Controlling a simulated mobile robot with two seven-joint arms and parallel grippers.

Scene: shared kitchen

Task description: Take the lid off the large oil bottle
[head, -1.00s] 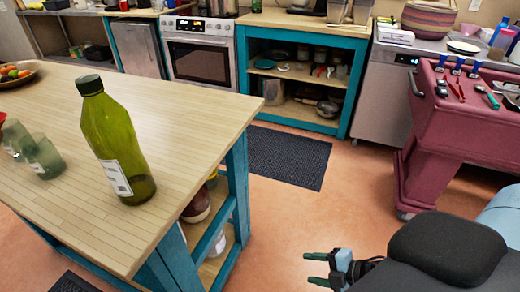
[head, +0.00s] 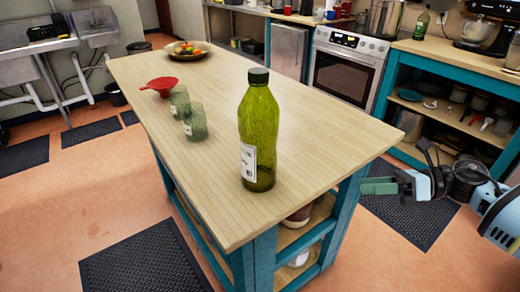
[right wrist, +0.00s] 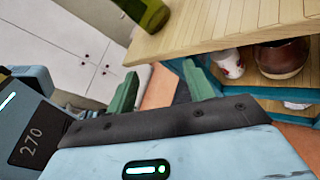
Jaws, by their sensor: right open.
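The large green oil bottle (head: 259,130) stands upright near the front right corner of the wooden island table. Its dark lid (head: 258,76) sits on its neck, and a white label faces left. My right gripper (head: 378,186) is to the right of the bottle, beyond the table edge, apart from it and empty. In the right wrist view its two green fingers (right wrist: 158,92) are spread open, and the bottle's lower part (right wrist: 148,12) shows at the top; the lid is out of that view. My left gripper is not in view.
The island table (head: 215,75) also holds two green glasses (head: 194,121), a red funnel (head: 160,86) and a fruit bowl (head: 186,50). Its right edge lies between the bottle and my right gripper. A jar (right wrist: 283,59) stands on the shelf below.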

